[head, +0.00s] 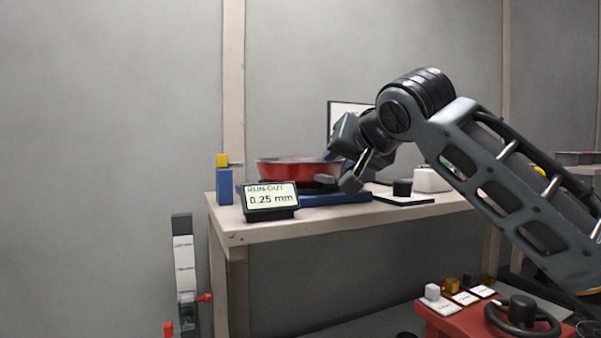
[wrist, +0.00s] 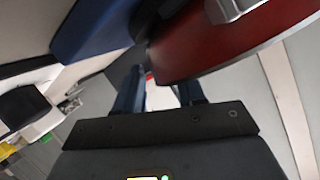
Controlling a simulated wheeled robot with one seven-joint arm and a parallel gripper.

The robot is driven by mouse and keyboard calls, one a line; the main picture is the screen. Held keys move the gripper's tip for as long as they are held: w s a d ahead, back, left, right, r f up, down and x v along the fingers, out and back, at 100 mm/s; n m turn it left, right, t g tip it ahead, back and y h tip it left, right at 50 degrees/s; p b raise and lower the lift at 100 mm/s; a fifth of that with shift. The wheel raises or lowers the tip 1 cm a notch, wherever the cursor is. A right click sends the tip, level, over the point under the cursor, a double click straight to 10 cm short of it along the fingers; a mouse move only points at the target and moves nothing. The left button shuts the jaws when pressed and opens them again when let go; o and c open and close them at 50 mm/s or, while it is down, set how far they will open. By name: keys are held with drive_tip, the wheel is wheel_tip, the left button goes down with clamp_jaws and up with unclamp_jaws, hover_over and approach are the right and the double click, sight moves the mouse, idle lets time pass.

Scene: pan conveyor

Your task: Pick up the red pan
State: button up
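The red pan (head: 298,170) sits on the blue base (head: 335,198) on the workbench in the head view. Its red side also shows at the top right of the wrist view (wrist: 225,45). My gripper (head: 338,182) is at the pan's right side, partly overlapping it in the head view. In the wrist view my gripper's two fingers (wrist: 158,92) stand apart. I see no object clearly held between them. The pan's handle is not clearly visible; a dark part shows beside the pan, but I cannot tell whether it is the handle.
A display reading 0.25 mm (head: 270,201) stands in front of the pan. Blue and yellow blocks (head: 224,186) stand at the bench's left end. A black knob (head: 402,188) and white box (head: 433,180) are to the right. A red panel (head: 440,318) is lower right.

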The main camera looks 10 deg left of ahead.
drive_tip(key=shift+w+a+f, duration=0.2)
drive_tip(key=shift+w, duration=0.2)
clamp_jaws()
idle(0.4)
